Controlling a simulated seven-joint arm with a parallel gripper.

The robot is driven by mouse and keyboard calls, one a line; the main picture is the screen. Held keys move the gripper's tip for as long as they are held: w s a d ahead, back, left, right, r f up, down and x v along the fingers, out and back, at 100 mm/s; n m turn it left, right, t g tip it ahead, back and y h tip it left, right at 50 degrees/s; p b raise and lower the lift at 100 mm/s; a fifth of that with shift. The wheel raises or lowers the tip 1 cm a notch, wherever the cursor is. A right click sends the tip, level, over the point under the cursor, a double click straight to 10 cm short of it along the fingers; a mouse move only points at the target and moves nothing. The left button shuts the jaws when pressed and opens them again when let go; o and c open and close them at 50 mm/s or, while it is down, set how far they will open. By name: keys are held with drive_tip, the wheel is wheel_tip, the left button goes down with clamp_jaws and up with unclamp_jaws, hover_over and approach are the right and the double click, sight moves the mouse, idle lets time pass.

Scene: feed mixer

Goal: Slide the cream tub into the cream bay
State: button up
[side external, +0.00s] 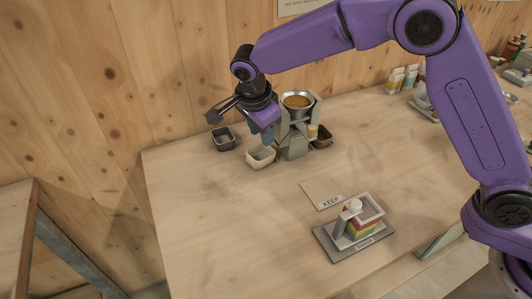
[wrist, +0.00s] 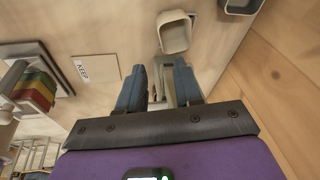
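The cream tub (side external: 261,157) stands upright on the table, just left of the feed mixer (side external: 294,147). It also shows near the top of the wrist view (wrist: 174,37) and looks empty. My gripper (side external: 265,142) points down close above and behind the tub, between it and the mixer. In the wrist view my gripper (wrist: 160,66) has its two blue fingers apart, with nothing held between them. The tub lies beyond the fingertips there; I cannot tell if they touch it. A cream bay is not clearly visible; my gripper hides part of the mixer.
A dark grey tub (side external: 222,139) stands left of the cream one, and a brown tub (side external: 322,137) right of the mixer. A bowl of feed (side external: 297,101) tops the mixer. A KEEP card (side external: 322,192) and a coloured stack on a stand (side external: 362,226) lie in front. The table's front left is clear.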

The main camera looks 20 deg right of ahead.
approach(261, 156)
drive_tip(key=f, duration=0.2)
drive_tip(key=s+d+f, duration=0.1)
drive_tip(key=f, duration=0.1)
drive_tip(key=s+f, duration=0.1)
drive_tip(key=f, duration=0.1)
drive_tip(key=shift+s+d, duration=0.2)
drive_tip(key=shift+d, duration=0.2)
clamp_jaws()
